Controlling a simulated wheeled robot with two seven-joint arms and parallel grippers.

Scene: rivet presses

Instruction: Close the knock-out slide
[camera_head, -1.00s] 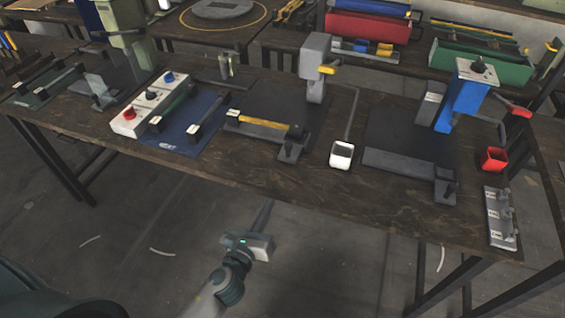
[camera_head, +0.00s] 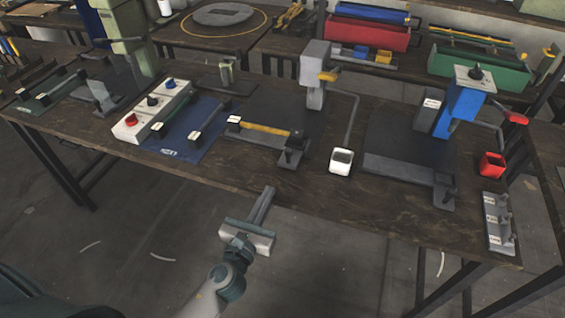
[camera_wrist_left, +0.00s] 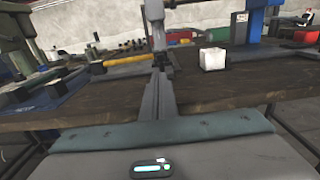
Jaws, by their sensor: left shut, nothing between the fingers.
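The labels are too small to read, so I cannot tell which part is the knock-out slide. Several bar-like parts lie on the bench. A yellow bar (camera_head: 265,131) with dark ends lies before the grey press (camera_head: 314,75); it also shows in the left wrist view (camera_wrist_left: 125,61). My left gripper (camera_head: 266,194) is shut and empty, in front of the bench's front edge and apart from these parts. In the left wrist view its fingers (camera_wrist_left: 159,92) point toward the grey press. My right gripper is not in view.
A white box with red, black and blue knobs (camera_head: 148,116) stands left on the bench (camera_head: 330,199). A white cup-like part (camera_head: 341,161) is right of the yellow bar. A blue press (camera_head: 459,107) and a red cup (camera_head: 492,166) stand further right. The front strip of the bench is clear.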

